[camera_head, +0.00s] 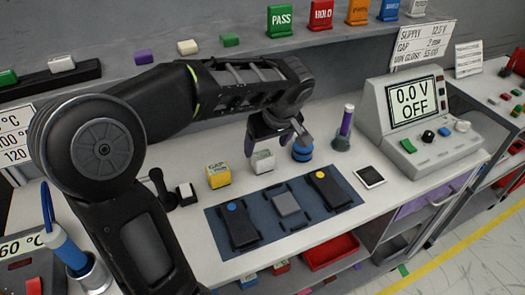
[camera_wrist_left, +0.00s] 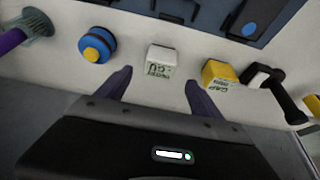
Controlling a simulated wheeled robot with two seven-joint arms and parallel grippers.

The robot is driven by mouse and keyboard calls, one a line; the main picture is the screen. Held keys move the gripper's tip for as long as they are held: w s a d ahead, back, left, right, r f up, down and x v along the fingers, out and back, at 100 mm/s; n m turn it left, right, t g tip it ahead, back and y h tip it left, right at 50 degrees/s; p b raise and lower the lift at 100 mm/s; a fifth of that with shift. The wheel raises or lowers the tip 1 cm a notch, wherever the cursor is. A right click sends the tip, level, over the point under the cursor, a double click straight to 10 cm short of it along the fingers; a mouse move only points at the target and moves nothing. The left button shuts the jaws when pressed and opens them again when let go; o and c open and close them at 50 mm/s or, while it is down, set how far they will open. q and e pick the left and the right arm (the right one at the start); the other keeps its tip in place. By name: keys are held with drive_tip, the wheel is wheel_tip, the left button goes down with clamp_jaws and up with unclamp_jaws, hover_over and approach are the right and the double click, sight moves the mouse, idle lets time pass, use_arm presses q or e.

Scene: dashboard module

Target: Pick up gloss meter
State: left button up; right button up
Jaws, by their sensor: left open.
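The gloss meter appears to be the small white block with a green "GU" label (camera_wrist_left: 161,61). It stands on the bench and also shows in the head view (camera_head: 263,163). My left gripper (camera_head: 278,146) is open and empty above and behind the block. In the left wrist view, its two purple-grey fingers (camera_wrist_left: 158,88) point towards the block, which lies ahead of and between the fingertips, apart from both. My right gripper is in neither view.
A yellow block labelled "GAP" (camera_head: 218,175) and a blue disc with a yellow top (camera_wrist_left: 97,45) flank the white block. A dark mat (camera_head: 268,238) with three modules lies in front. A purple-handled brush (camera_head: 345,130) and a voltage box (camera_head: 408,115) stand right.

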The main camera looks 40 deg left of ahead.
sight(264, 156)
use_arm(q)
drive_tip(key=shift+s+d, duration=0.1)
drive_tip(key=shift+x, duration=1.35)
drive_tip(key=shift+f+p, duration=0.3)
drive_tip(key=p+x, duration=0.1)
drive_tip(key=x, duration=0.3)
drive_tip(key=shift+f, duration=0.25)
drive_tip(key=shift+c, duration=0.4)
drive_tip(key=c, duration=1.5)
